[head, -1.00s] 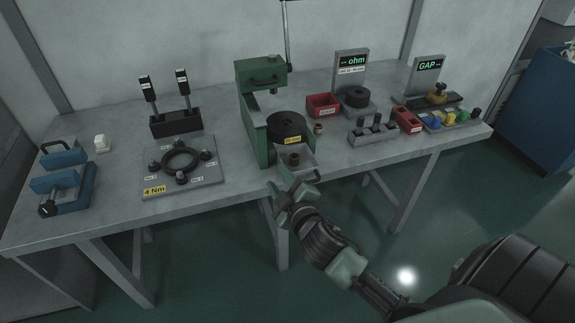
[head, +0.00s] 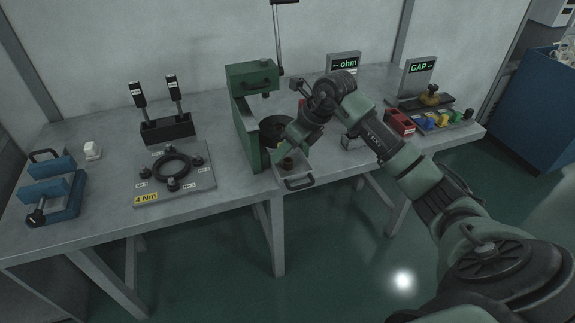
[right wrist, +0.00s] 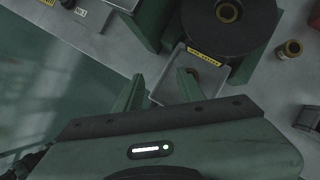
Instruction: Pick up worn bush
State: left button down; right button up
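A small dark brown-gold bush (head: 287,163) stands in the grey tray (head: 304,176) at the foot of the green press (head: 250,100). In the right wrist view that tray (right wrist: 159,96) lies just beyond my fingertips, and the bush in it is largely hidden by a finger. A second, brass-coloured bush (right wrist: 289,48) stands on the bare table, right of the press. I cannot read which is worn. My right gripper (head: 300,138) is above the tray, apart from both bushes. In the right wrist view its two fingers (right wrist: 158,82) are spread with nothing between them. My left gripper is out of view.
A black disc (right wrist: 245,28) with a brass ring in its centre sits on the press, close to the tray. A ring fixture (head: 174,172) stands left of the press. Red bins (head: 400,122) and gauges stand to the right. The table's front edge is near.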

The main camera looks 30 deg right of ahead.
aim_at(289, 161)
jog(key=s+d+h, duration=0.1)
jog(key=d, duration=0.3)
jog(key=shift+g+h, duration=0.3)
jog(key=shift+g, duration=0.1)
jog(key=p+x, duration=0.1)
jog(key=x, duration=0.6)
jog(key=shift+w+d+f, duration=0.1)
jog(key=shift+w+d, duration=0.05)
jog(key=shift+w, duration=0.15)
grip_shut()
